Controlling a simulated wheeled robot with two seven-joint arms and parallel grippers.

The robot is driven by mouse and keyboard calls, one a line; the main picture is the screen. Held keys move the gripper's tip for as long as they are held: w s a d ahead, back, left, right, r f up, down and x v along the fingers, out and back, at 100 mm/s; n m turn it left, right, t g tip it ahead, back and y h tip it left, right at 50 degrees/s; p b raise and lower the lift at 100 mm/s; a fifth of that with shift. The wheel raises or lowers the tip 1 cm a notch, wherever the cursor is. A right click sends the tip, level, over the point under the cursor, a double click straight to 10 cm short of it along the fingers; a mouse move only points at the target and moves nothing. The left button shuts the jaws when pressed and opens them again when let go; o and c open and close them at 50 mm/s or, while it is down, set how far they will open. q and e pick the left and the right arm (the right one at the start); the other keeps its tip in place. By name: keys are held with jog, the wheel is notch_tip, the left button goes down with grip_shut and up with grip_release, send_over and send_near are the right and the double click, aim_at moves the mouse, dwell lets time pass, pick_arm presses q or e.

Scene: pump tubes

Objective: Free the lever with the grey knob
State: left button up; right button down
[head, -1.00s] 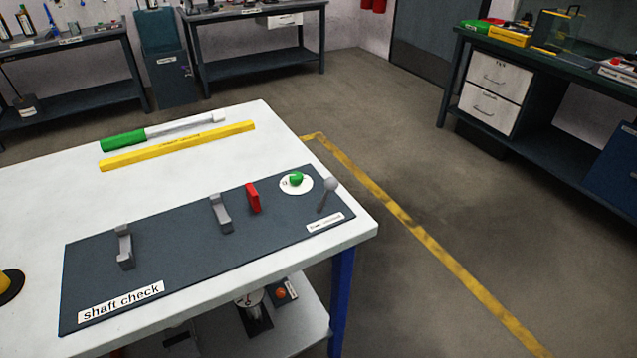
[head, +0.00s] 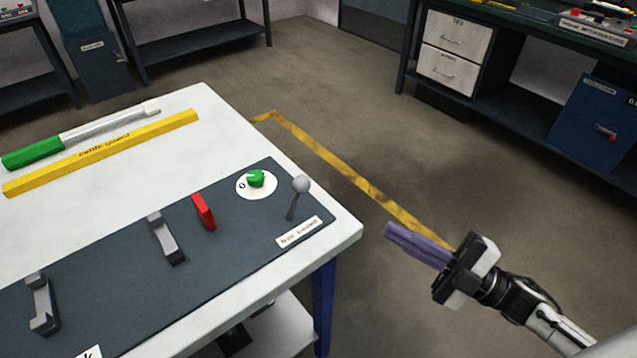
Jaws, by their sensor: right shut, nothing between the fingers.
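The lever with the grey knob (head: 300,185) stands at the right end of the dark panel (head: 110,270) on the white table. Its thin stem leans slightly, with the knob at the top. Beside it is a green dial (head: 256,179) on a white disc, and a red block (head: 204,211) stands upright to the left. My right gripper (head: 388,232) is off the table's right edge, over the floor, its purple fingers shut and empty, pointing left toward the table. It is apart from the lever. My left gripper is not in view.
Two grey brackets (head: 167,240) stand on the panel. A yellow cable guard (head: 100,152) and a green-handled shaft (head: 32,152) lie at the table's back left. A label (head: 299,232) lies in front of the lever. Open floor lies right of the table.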

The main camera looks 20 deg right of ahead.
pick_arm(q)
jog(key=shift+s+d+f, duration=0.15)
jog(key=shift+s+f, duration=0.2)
pick_arm(e)
jog(key=shift+s+r+n+g+y, duration=0.25)
jog(key=shift+r+n+g+y, duration=0.4)
jog(key=shift+n, duration=0.45)
jog(key=p, duration=0.2)
send_near(295, 200)
jog(key=w+r, duration=0.1)
jog(key=w+a+r, duration=0.1)
jog(key=w+r, duration=0.1)
jog(key=shift+a+r, duration=0.15)
jog(key=shift+r, duration=0.15)
jog(key=shift+w+a+r, duration=0.1)
jog(key=shift+w+a, duration=0.35)
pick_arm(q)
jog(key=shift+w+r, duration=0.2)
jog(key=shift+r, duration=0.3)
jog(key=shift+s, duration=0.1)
